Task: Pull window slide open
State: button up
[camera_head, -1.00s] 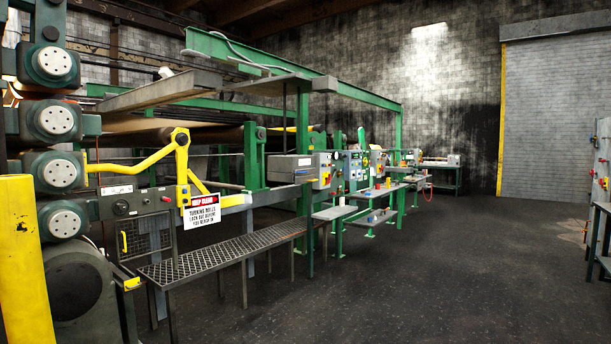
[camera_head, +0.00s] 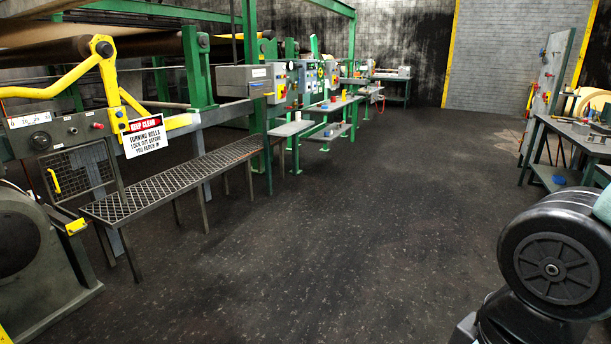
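I cannot tell for sure which part is the window slide. A mesh panel (camera_head: 88,172) with a dark frame stands at the left, under the machine's control plate. A small yellow upright handle (camera_head: 54,181) is at the panel's left side. The panel looks closed, but it is too small to be certain. My gripper is not in view. Only a black round joint of my arm shows at the lower right, far from the panel.
A grated bench (camera_head: 175,178) runs along the machine front beside the mesh panel. A warning sign (camera_head: 145,135) hangs above it. A large grey drum housing (camera_head: 40,265) is at lower left. A worktable (camera_head: 575,140) stands at right. The dark floor (camera_head: 320,240) between is clear.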

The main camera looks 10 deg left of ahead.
aim_at(249, 84)
jog(key=i+j+u, duration=0.3)
jog(key=i, duration=0.15)
jog(key=i+j+u, duration=0.15)
jog(key=i+u, duration=0.15)
jog(key=i, duration=0.2)
jog(key=i+u, duration=0.3)
jog(key=i, duration=0.15)
